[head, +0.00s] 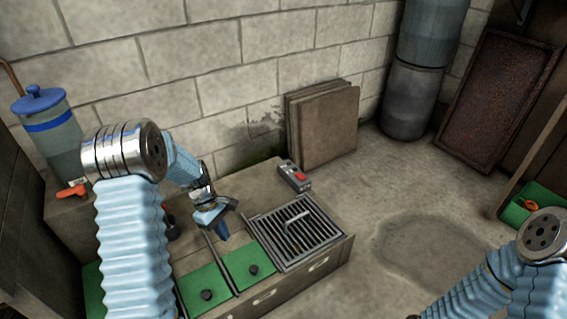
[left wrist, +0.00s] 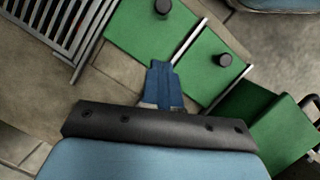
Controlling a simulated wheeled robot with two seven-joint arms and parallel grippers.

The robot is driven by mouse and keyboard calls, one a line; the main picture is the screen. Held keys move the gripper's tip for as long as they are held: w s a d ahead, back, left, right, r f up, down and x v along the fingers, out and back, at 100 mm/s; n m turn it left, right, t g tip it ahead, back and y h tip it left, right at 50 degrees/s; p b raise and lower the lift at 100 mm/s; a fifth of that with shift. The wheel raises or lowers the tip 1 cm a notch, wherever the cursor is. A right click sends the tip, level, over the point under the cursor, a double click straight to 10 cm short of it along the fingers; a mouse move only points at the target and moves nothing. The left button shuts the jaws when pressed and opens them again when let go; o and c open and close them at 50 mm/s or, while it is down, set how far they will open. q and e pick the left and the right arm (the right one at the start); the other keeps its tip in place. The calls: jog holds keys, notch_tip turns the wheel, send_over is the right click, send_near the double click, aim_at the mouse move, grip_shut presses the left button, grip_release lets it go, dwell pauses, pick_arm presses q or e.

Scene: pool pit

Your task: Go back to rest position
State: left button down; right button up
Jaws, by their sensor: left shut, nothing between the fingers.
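My left gripper (head: 222,232) hangs over the low workbench, its blue fingers pointing down. It is shut and empty. In the left wrist view the shut fingers (left wrist: 164,88) show above the bench top and the green panels. My right arm shows at the lower right of the head view, but its gripper is out of the picture.
The bench (head: 262,184) carries a metal grate (head: 297,236) with a handle, a grey box with a red button (head: 295,176), and green panels (head: 249,263) with black knobs. A blue-grey canister (head: 48,130) stands at left. Boards (head: 325,125) lean on the wall. Floor at right is open, with a damp patch.

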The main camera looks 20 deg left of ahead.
pick_arm(q)
jog(key=s+d+f+m, duration=0.1)
jog(key=d+f, duration=0.1)
jog(key=s+d+f+m+p, duration=0.1)
jog(key=s+d+f+m, duration=0.1)
jog(key=d, duration=0.1)
jog(key=s+d+f+m+p, duration=0.1)
jog(key=d+f, duration=0.1)
jog(key=d, duration=0.1)
jog(key=shift+s+f+m, duration=0.2)
jog(key=shift+s+m, duration=0.1)
jog(key=s+d+m, duration=0.1)
jog(key=s+d+f, duration=0.1)
jog(key=d, duration=0.1)
jog(key=s+d+f+m+p, duration=0.1)
jog(key=shift+d+m, duration=0.2)
jog(key=shift+m, duration=0.1)
jog(key=s+d+m+t+p, duration=0.1)
jog(key=s+d+m, duration=0.5)
jog(key=s+d, duration=0.2)
jog(key=shift+s+d+h+p, duration=0.15)
jog(key=shift+d+h+p, duration=0.15)
jog(key=shift+d, duration=0.4)
jog(key=shift+t, duration=0.3)
